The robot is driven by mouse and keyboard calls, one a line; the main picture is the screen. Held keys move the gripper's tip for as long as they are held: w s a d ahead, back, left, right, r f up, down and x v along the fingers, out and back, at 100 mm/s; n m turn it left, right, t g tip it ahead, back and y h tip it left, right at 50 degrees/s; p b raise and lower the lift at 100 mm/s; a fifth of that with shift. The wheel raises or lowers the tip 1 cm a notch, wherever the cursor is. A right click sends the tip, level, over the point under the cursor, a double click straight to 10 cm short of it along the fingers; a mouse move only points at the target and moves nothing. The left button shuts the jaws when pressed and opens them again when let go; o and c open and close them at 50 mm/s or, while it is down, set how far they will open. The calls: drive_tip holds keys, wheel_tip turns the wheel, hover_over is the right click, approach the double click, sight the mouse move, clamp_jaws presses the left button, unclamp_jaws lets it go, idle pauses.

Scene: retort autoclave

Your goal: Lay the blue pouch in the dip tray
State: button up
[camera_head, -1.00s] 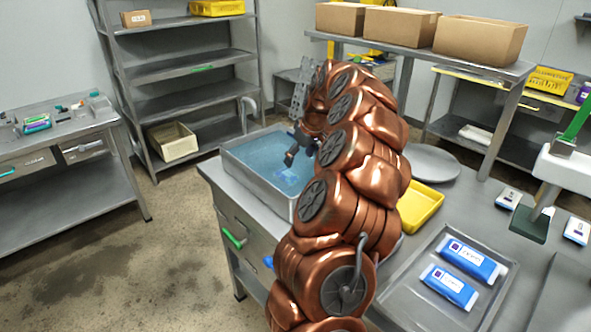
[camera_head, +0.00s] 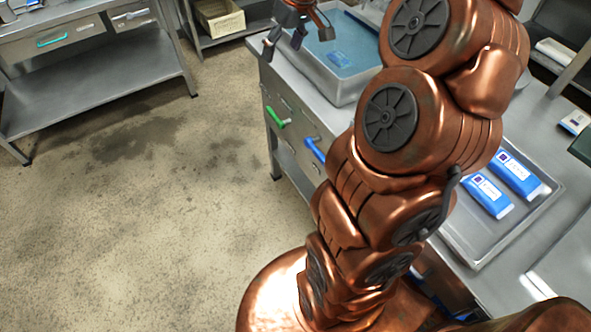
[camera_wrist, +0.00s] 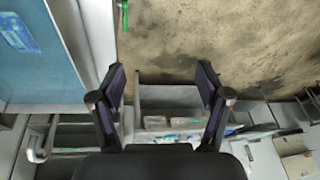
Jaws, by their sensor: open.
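The dip tray (camera_head: 312,72) is a grey metal basin of blue liquid at the worktop's left end. A blue pouch (camera_head: 338,59) with a pale label lies flat in it, apart from my gripper. The pouch (camera_wrist: 17,33) and dip tray (camera_wrist: 75,45) also show at the left of the wrist view. My gripper (camera_head: 297,42) is at the tray's left side, with its fingers apart. In the wrist view my gripper (camera_wrist: 160,78) is open and empty between the fingers. Two more blue pouches (camera_head: 487,196) (camera_head: 517,175) lie on a flat metal tray (camera_head: 482,250).
A worktop with a green drawer handle (camera_head: 278,117) and a blue one (camera_head: 315,150) faces open floor (camera_head: 130,220). A bench (camera_head: 90,75) stands at the left. A cream bin (camera_head: 222,18) sits on a shelf behind. My arm covers the worktop's middle.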

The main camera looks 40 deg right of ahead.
drive_tip(key=s+a+f+g, duration=0.2)
drive_tip(key=s+a, duration=0.7)
drive_tip(key=s+a+f+g, duration=0.1)
drive_tip(key=s+a+f, duration=0.1)
drive_tip(key=s+a, duration=0.75)
drive_tip(key=s+f+m+g+h, duration=0.1)
drive_tip(key=s+f, duration=0.3)
drive_tip(key=s, duration=0.7)
drive_tip(key=shift+s+a+f+g+h, duration=0.2)
drive_tip(key=shift+a+f+g+h, duration=0.1)
drive_tip(key=shift+a+f+g, duration=0.15)
drive_tip(key=shift+r, duration=0.1)
